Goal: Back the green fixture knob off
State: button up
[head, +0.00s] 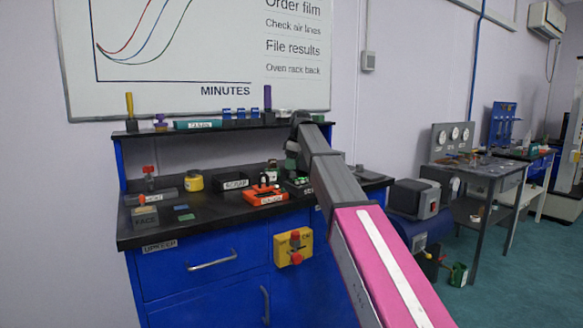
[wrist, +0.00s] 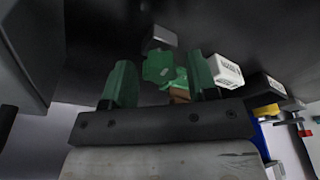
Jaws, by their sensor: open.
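My gripper (wrist: 160,62) is open, with one green finger on the left and one on the right in the wrist view. A green knob-like part (wrist: 158,70), likely the fixture knob, shows between the fingers in the picture. I cannot tell whether a finger touches it. A dark block (wrist: 159,38) lies just beyond it. In the head view my arm reaches over the bench's right part, and my gripper (head: 292,152) is small and partly hidden there. The green fixture (head: 298,182) shows below it, with its knob hard to make out.
A white labelled block (wrist: 226,71) is close to the right finger. On the black bench (head: 215,215) stand an orange fixture (head: 266,197), a dark box (head: 231,183) and a yellow pot (head: 194,181). A raised shelf (head: 175,130) with tools runs behind.

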jog(key=m, duration=0.3)
jog(key=m+t, duration=0.1)
jog(key=m, duration=0.3)
jog(key=shift+s+a+h, duration=0.1)
jog(key=shift+h, duration=0.3)
jog(key=m, duration=0.4)
jog(key=shift+a+h, duration=0.1)
jog(key=shift+h, duration=0.2)
jog(key=m, duration=0.3)
jog(key=shift+t+h, duration=0.3)
jog(key=c, duration=0.8)
jog(key=shift+n+y, duration=0.4)
jog(key=shift+n, duration=1.7)
jog(key=shift+n, duration=0.3)
jog(key=n, duration=0.4)
jog(key=shift+g+y, duration=0.3)
jog(key=shift+g, duration=0.1)
